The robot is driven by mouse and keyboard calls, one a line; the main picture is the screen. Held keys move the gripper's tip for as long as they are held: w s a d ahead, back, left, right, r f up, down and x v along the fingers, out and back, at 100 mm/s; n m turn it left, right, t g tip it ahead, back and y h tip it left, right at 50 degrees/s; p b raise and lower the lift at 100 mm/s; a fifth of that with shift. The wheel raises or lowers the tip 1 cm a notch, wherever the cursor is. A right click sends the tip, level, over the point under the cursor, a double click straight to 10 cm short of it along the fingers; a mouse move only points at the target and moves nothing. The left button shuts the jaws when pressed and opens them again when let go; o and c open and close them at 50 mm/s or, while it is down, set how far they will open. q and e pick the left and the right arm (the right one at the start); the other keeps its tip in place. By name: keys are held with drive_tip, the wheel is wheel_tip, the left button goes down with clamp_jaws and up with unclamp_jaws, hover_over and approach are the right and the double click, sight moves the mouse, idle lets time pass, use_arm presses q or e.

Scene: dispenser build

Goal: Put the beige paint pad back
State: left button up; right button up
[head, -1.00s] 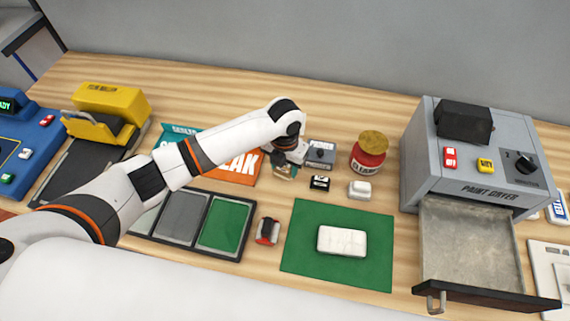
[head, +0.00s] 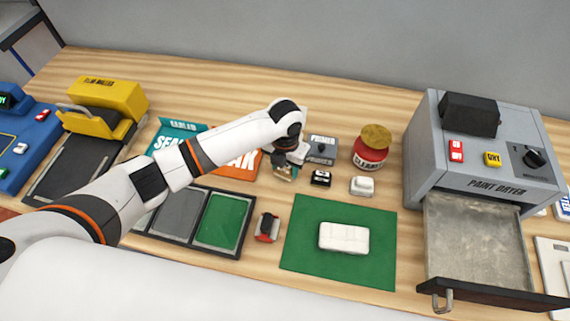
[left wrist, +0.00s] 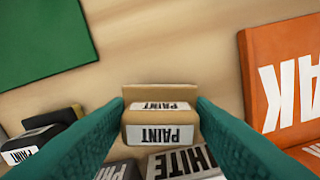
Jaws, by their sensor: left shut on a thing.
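The beige paint pad (left wrist: 160,118), a small block with white PAINT labels, sits between the teal fingers of my left gripper (left wrist: 160,104) in the left wrist view. The fingers are shut on its sides. In the head view my left gripper (head: 285,163) is low over the table, behind the green mat, and the pad is mostly hidden by the wrist. A labelled block reading WHITE (left wrist: 188,160) lies just beyond the pad in the left wrist view. Whether the pad touches the table is hard to tell. My right gripper is not in view.
A black pad (head: 320,178), a white pad (head: 362,186), a grey box (head: 321,150) and a red jar (head: 371,148) stand right of the gripper. The orange packet (head: 236,165) is close on its left. The paint dryer's drawer (head: 476,248) is open. The green mat (head: 300,255) holds a white block (head: 344,238).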

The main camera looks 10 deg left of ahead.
use_arm(q)
drive_tip(key=shift+f, duration=0.45)
drive_tip(key=o, duration=1)
drive_tip(key=shift+c, duration=0.2)
drive_tip(key=shift+o, duration=0.6)
drive_tip(key=o, duration=0.5)
drive_tip(key=shift+c, duration=0.2)
drive_tip(key=shift+r, duration=0.1)
drive_tip(key=shift+r+p, duration=3.7)
drive_tip(key=shift+r, duration=0.3)
drive_tip(key=shift+f, duration=0.1)
